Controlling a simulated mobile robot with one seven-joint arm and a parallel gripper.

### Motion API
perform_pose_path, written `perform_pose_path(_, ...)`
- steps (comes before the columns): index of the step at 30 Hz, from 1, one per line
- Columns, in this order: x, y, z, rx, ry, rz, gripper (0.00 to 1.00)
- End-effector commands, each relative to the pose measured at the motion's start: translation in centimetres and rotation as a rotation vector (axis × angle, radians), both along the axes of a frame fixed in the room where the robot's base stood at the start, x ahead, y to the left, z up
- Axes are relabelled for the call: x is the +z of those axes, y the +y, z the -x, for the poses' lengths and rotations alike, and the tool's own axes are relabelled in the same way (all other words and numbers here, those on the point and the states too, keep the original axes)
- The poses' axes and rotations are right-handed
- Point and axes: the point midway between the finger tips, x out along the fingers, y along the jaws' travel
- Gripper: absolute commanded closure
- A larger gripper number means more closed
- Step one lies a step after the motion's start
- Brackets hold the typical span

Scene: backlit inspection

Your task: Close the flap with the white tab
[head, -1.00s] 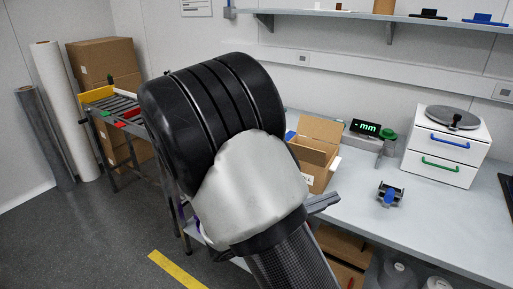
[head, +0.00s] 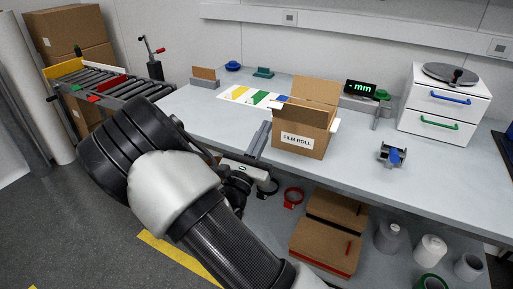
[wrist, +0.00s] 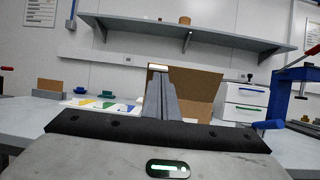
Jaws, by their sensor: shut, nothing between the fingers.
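The open cardboard box (head: 298,142), labelled FILM ROLL, stands on the bench in the head view. In the wrist view a white strip (wrist: 158,67) shows at the panel's upper left, just above my fingertips. My gripper (head: 264,127) is shut and empty, left of the box, apart from it in the head view. Its fingers (wrist: 160,80) partly cover the panel.
A display (head: 360,88) stands behind the box, and a white drawer unit (head: 446,105) is at the right. A small grey and blue device (head: 392,155) lies right of the box. A colour-marked sheet (head: 250,97) lies behind my gripper. Bench space in front is clear.

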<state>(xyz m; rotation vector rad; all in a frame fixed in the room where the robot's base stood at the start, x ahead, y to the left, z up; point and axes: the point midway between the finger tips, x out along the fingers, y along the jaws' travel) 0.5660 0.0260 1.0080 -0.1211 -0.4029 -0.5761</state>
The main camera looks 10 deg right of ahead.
Motion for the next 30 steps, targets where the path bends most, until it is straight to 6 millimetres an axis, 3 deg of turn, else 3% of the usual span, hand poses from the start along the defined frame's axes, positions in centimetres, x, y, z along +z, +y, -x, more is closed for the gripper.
perform_pose_path(3,0.8,-1.2,-1.7,-0.002,-0.003,-0.002,1.00)
perform_pose_path(10,1.8,-2.3,-3.4,-0.001,-0.001,-0.001,1.00)
perform_pose_path(30,2.7,-1.8,-3.7,0.000,0.027,-0.019,1.00)
